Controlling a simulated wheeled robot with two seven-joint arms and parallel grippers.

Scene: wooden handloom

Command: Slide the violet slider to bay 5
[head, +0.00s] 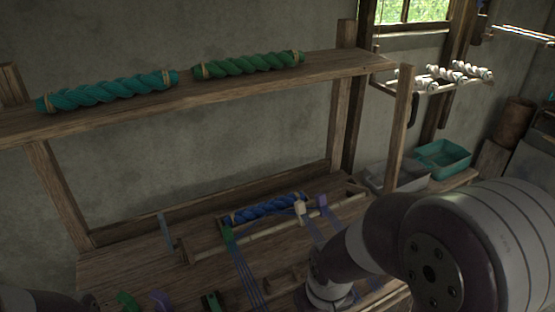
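A wooden rail (268,232) on the loom bench carries small coloured blocks: a green one (228,236) at its left, a white one (299,207) further right, and a small violet-blue one (322,201) near the right end. A purple rounded piece (160,301) also shows at the bottom edge, cut off by the frame. I cannot tell which of these two is the violet slider. No bay numbers are readable. My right arm fills the lower right and hides part of the bench; its gripper is not in view. My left arm shows only at the bottom left corner, its gripper out of view.
A blue yarn twist (268,208) lies behind the rail. Blue threads (246,272) run forward from it. A shelf (215,88) above holds teal (108,92) and green (249,65) twists. A teal bin (442,158) stands at the right. Loom posts flank the bench.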

